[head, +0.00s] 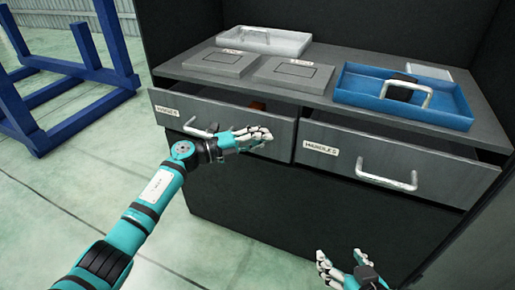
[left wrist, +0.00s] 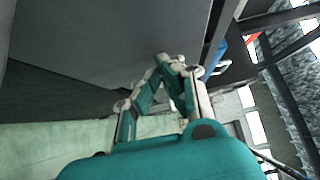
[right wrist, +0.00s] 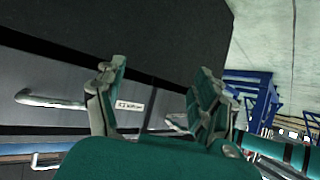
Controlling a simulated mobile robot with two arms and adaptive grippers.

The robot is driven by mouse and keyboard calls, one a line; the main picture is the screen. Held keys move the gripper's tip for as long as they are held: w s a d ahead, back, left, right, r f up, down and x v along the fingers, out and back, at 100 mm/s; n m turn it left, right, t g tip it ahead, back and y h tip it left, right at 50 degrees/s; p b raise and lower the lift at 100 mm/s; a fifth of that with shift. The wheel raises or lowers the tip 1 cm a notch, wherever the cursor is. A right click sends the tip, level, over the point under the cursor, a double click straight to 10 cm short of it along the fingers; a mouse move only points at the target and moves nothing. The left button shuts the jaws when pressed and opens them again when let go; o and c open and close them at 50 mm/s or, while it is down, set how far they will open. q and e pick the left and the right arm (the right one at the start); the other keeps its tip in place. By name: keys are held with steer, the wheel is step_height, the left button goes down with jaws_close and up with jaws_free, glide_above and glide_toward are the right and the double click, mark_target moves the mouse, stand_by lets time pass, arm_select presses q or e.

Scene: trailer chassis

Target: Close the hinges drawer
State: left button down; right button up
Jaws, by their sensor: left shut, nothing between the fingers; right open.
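The hinges drawer (head: 222,124) is the left one of two grey drawers under the counter and stands partly open. A dark gap shows behind its front, with a small brown thing (head: 257,105) inside. Its label reads HINGES and sits at the upper left of the front. Its bar handle (head: 200,130) is partly hidden by my left arm. My left gripper (head: 268,134) is shut and empty at the right part of the drawer front; I cannot tell if it touches. It also shows shut in the left wrist view (left wrist: 170,60). My right gripper (head: 340,262) is open and empty, low before the cabinet.
The handles drawer (head: 400,160), to the right, is also partly open, with a bar handle (head: 387,178). On the counter (head: 320,95) lie a blue tray (head: 440,117), a clear tray (head: 290,45) and grey plates (head: 222,64). A blue frame (head: 75,75) stands left. The floor is clear.

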arm_select(q)
steer(key=shift+w+d, duration=0.25)
steer(key=shift+w, duration=0.45)
steer(key=shift+w+r, duration=0.1)
steer(key=shift+w, duration=0.1)
arm_select(e)
steer(key=shift+w+a+r+t+y, duration=0.15)
steer(key=shift+w+r+t, duration=0.3)
steer(key=shift+w+r, duration=0.2)
steer(key=shift+w+a+r+t+y, duration=0.15)
steer(key=shift+w+r+t, duration=0.3)
steer(key=shift+w+r, duration=0.15)
steer(key=shift+s, duration=0.1)
